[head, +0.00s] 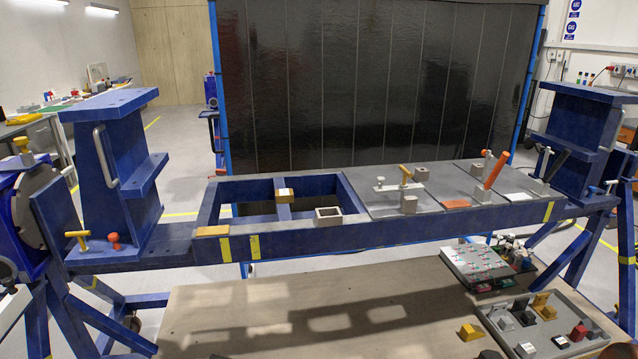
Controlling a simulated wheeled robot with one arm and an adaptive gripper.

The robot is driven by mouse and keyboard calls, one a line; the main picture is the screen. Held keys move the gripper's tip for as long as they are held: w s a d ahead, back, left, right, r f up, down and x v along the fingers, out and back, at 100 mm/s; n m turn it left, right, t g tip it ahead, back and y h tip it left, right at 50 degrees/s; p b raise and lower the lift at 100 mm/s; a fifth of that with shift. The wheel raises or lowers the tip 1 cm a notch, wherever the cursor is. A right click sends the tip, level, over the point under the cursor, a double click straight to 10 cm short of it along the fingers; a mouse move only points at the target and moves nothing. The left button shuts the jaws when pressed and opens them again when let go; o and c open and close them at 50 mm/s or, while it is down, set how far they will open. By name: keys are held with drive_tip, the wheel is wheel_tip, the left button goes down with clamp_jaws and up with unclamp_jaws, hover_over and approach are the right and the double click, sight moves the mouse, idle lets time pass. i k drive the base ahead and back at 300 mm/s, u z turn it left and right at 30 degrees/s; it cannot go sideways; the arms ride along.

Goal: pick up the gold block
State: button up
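Several gold-coloured pieces show in the head view, and I cannot tell which one the task means. A gold-yellow block (470,332) with a stepped shape sits alone on the wooden table, left of the grey tray. Another gold-yellow block (543,306) stands in the tray among grey, black and red pieces. None of these is held. My gripper is not in view.
The blue jig beam (360,231) spans the view behind the table (250,310). The grey tray (491,320) fills the table's right end, with a board of small parts (478,262) behind it. Clamps with an orange handle (497,170) stand on the jig. The table's middle is clear.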

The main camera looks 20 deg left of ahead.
sight(282, 195)
drive_tip(key=u, duration=0.3)
drive_tip(key=i, duration=0.85)
drive_tip(key=u, duration=1.3)
drive_tip(key=i, duration=0.5)
drive_tip(key=u, duration=0.55)
